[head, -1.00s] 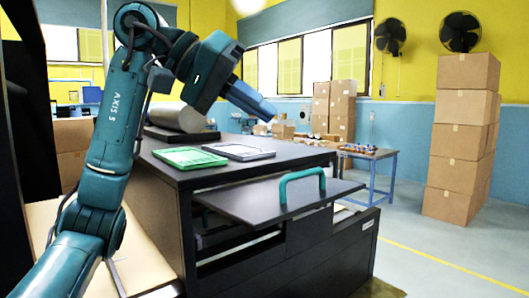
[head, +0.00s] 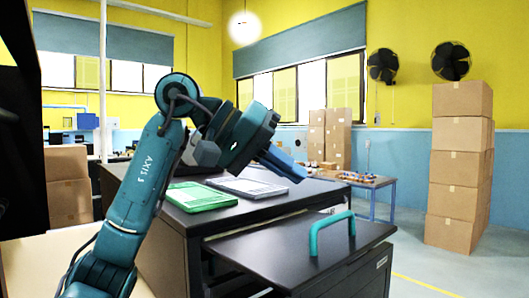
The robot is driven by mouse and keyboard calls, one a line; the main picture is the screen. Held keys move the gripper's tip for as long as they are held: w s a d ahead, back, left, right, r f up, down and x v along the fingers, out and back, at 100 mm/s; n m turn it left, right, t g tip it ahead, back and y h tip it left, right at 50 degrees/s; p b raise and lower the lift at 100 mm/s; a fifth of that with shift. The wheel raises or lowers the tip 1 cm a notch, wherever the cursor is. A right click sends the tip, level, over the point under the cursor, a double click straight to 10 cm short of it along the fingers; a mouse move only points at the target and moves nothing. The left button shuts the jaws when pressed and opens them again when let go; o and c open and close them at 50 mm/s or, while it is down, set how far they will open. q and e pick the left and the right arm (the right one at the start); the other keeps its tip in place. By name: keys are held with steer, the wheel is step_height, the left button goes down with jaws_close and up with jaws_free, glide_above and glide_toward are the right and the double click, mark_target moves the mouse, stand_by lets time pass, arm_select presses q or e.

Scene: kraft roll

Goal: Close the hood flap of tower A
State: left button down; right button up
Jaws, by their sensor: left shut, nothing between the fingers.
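The dark hood flap (head: 285,250) of the black tower (head: 180,240) sticks out, open and nearly level, below the tower's top. A teal bar handle (head: 331,233) stands on the flap. The label on the tower's front is too small to read, so I cannot tell whether it is tower A. My left gripper (head: 299,173) is shut and empty, with blue fingers pointing right and down. In the picture it is above and left of the handle, over the tower's top and apart from the handle. My right gripper is not in view.
A green tray (head: 200,197) and a grey tray (head: 247,188) lie on the tower's top. A tall stack of cardboard boxes (head: 458,165) stands at the right. A blue-legged table (head: 372,182) with small items is behind. Floor between the tower and the boxes is clear.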

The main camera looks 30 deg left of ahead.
arm_select(q)
steer(key=d+f, duration=0.1)
steer(key=w+d+f, duration=0.1)
steer(key=d+f, duration=0.1)
steer(key=shift+d+f, duration=0.1)
steer(key=shift+f, duration=0.05)
steer(key=shift+s+d+f, duration=0.25)
steer(key=shift+d+f, duration=0.2)
steer(key=shift+f, duration=0.2)
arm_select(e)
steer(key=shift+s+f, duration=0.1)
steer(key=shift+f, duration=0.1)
